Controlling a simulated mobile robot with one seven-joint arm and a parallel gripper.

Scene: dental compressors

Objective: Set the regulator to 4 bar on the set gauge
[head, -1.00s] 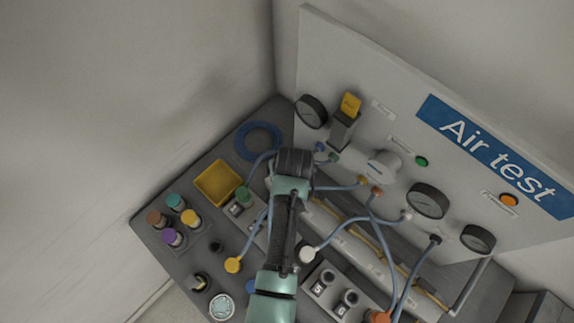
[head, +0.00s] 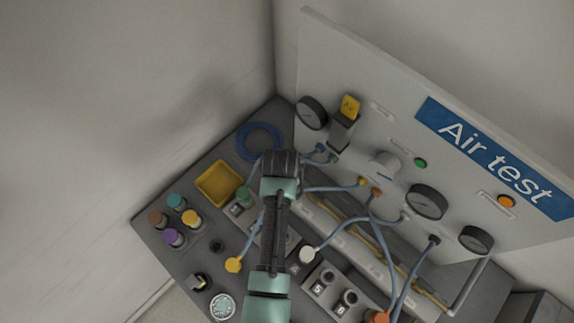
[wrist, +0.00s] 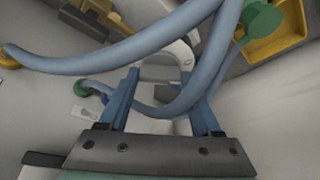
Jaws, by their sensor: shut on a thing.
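My gripper (wrist: 168,82) has its two blue fingers apart, on either side of a pale grey part (wrist: 160,73). Blue hoses partly hide this part, and I cannot tell for sure that it is the regulator. In the head view my dark wrist hides the fingers and what they hold, near the panel's lower left. A pale round knob (head: 385,165) sits on the panel to the right of my wrist. Dial gauges are on the panel at the upper left (head: 311,113), centre right (head: 427,201) and lower right (head: 477,239). Their needles are too small to read.
Blue hoses cross close in front of my fingers, one from a green connector (wrist: 80,88). A yellow tray (head: 217,183) and several coloured caps stand left of my arm. A yellow-tagged block (head: 345,120) juts from the panel above. More hoses lie to the right.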

